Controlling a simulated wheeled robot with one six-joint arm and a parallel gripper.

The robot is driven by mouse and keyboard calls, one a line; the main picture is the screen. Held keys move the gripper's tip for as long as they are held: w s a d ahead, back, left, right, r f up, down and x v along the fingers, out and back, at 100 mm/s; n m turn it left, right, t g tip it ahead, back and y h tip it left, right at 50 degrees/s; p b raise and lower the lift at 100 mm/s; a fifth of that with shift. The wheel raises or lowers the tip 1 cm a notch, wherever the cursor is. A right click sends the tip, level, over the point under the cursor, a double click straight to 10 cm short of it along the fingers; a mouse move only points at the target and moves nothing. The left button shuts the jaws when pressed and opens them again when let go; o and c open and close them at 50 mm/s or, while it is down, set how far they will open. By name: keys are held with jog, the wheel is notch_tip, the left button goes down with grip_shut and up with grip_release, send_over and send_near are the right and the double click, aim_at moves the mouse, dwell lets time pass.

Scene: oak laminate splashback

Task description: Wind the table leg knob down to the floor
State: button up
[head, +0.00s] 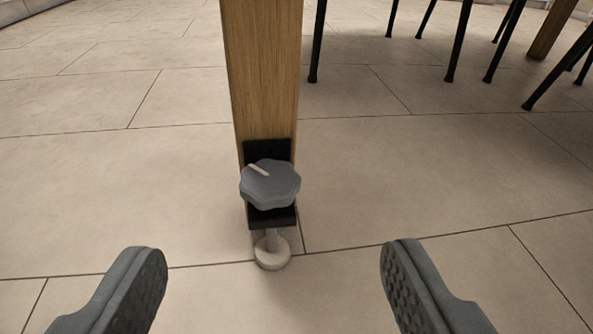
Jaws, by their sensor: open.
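The wooden table leg (265,70) stands upright in the middle of the view. A black bracket (268,150) is fixed to its lower end. A grey lobed knob (270,190) with a pale pointer mark, aimed to the upper left, sits at the bracket. Below it a pale stem ends in a round foot (272,254) close to the floor; I cannot tell whether it touches. My gripper (273,275) is open and empty. Its two grey padded fingers are wide apart, one on each side, nearer to me than the knob and not touching it.
Beige floor tiles (120,190) with dark joints lie clear around the leg. Several thin black chair legs (460,40) stand behind to the right. Another wooden leg (552,28) is at the far right back.

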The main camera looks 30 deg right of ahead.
jog(key=s+d+n+y, duration=0.2)
jog(key=s+n+y, duration=0.1)
jog(key=s+y, duration=0.1)
send_near(271, 182)
jog(key=shift+y, duration=0.4)
jog(key=x, duration=0.8)
jog(key=shift+d, duration=0.25)
jog(key=shift+s, duration=0.1)
jog(key=shift+c, duration=0.2)
jog(key=c, duration=1)
